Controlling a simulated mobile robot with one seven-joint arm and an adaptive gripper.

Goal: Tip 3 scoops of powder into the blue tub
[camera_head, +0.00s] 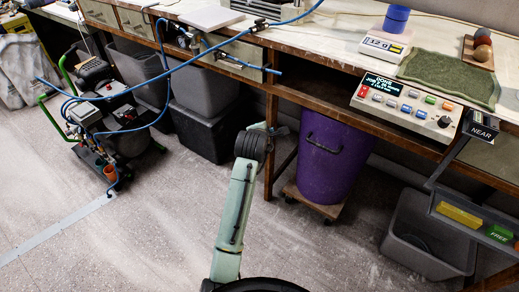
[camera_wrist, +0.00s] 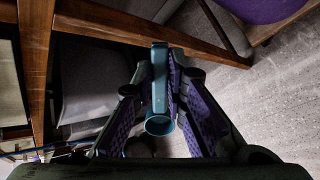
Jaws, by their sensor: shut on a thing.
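My gripper (camera_wrist: 163,88) is shut on a teal scoop (camera_wrist: 160,58), held between its two purple-padded fingers in the wrist view. The scoop's round end (camera_wrist: 159,124) faces the camera; its inside is too dark to tell whether powder is in it. In the head view my arm hides most of the gripper, in front of the bench and left of the purple bin. The blue tub (camera_head: 396,18) stands upright on a small white scale (camera_head: 385,46) on the bench top, far to the upper right of my gripper. I cannot see into the tub. I cannot make out any powder.
A purple bin (camera_head: 318,160) stands on a wheeled dolly under the bench (camera_head: 290,38). A control box (camera_head: 405,105) and a green mat (camera_head: 450,77) are near the scale. Blue hoses (camera_head: 205,55) cross the bench's left front. A grey crate (camera_head: 425,238) stands at right. Floor is clear around my arm.

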